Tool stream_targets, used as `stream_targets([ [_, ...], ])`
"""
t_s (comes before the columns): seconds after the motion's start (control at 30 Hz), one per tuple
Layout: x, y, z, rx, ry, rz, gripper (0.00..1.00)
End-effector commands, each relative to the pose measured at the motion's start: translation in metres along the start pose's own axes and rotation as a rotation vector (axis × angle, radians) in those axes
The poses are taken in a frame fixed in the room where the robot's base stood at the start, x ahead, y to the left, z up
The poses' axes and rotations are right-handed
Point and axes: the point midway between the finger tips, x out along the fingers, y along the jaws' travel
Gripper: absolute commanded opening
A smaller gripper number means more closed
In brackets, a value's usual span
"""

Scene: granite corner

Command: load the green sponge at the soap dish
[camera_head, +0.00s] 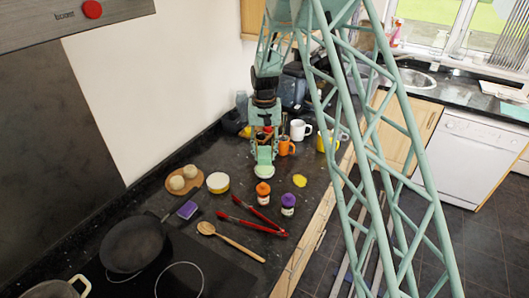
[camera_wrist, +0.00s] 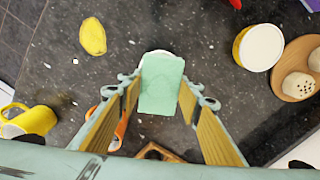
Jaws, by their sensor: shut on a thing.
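The green sponge (camera_wrist: 161,84) is a pale green block between the two fingers of my gripper (camera_wrist: 160,90) in the wrist view. My gripper is shut on it. A whitish round dish (camera_wrist: 158,53), which looks like the soap dish, shows just past the sponge's end and is mostly hidden below it. In the head view my gripper (camera_head: 264,155) points down over the dark counter, with the pale dish (camera_head: 263,173) right under it. I cannot tell whether the sponge touches the dish.
Around the dish are an orange-capped jar (camera_head: 263,194), a purple-capped jar (camera_head: 288,204), a lemon (camera_head: 299,181), a yellow-sided tin (camera_head: 218,183) and an orange mug (camera_head: 286,146). Red tongs (camera_head: 252,218) lie nearer. A bun board (camera_wrist: 299,82) is at right in the wrist view.

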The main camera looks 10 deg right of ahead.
Motion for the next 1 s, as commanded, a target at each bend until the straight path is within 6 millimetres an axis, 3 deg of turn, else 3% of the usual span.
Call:
stream_targets([
  [0.6,0.041,0.0,0.0,0.0,0.0,0.0,0.24],
  [1.0,0.047,0.0,0.0,0.0,0.001,0.0,0.24],
])
